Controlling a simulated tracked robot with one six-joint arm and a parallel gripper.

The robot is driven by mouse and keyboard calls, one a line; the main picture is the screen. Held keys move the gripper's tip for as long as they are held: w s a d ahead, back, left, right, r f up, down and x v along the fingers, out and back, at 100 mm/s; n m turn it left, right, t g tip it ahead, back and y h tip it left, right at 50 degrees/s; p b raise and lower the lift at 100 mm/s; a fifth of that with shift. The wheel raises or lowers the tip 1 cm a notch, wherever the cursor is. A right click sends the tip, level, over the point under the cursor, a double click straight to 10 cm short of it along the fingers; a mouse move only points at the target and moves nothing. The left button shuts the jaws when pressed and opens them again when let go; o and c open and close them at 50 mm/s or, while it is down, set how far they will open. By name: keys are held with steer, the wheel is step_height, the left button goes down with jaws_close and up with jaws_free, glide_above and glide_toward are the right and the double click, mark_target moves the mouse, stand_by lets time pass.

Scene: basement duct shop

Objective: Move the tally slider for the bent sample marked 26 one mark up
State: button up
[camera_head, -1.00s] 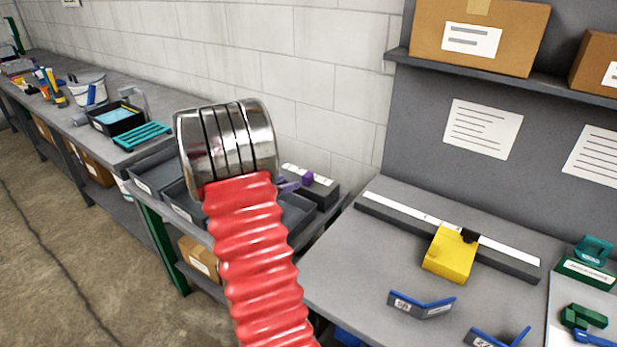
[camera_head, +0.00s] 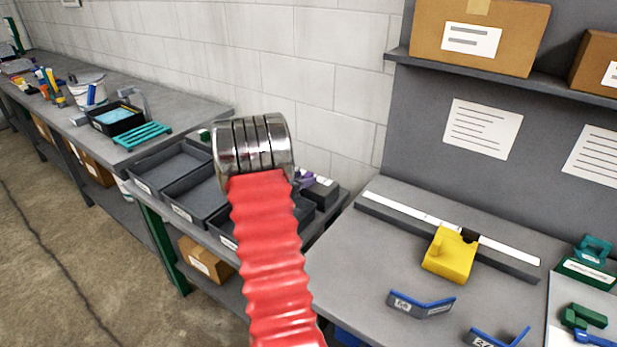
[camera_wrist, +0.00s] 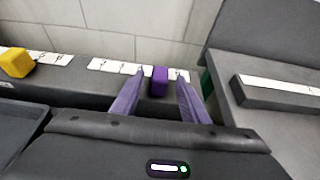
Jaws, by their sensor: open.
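In the wrist view, a purple slider block (camera_wrist: 160,82) sits on a dark rail with a white marked strip (camera_wrist: 112,66). My gripper (camera_wrist: 161,76) has two purple fingers, open, one on each side of the purple slider. Gaps show between the fingers and the block. A yellow slider (camera_wrist: 15,62) sits on the strip further left. In the head view my wrist hides most of this rail (camera_head: 321,194). Two blue bent samples (camera_head: 421,305) (camera_head: 498,339) lie on the right bench; I cannot surely read their labels.
Dark open trays (camera_head: 172,165) line the low bench beside the rail. On the right bench a yellow block (camera_head: 449,253) sits on a long rail with a white strip (camera_head: 505,250). Green pieces (camera_head: 583,318) lie at far right. A block wall stands behind.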

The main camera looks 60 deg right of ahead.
steer(key=shift+x, duration=1.85)
steer(key=shift+c, duration=0.2)
jaws_close()
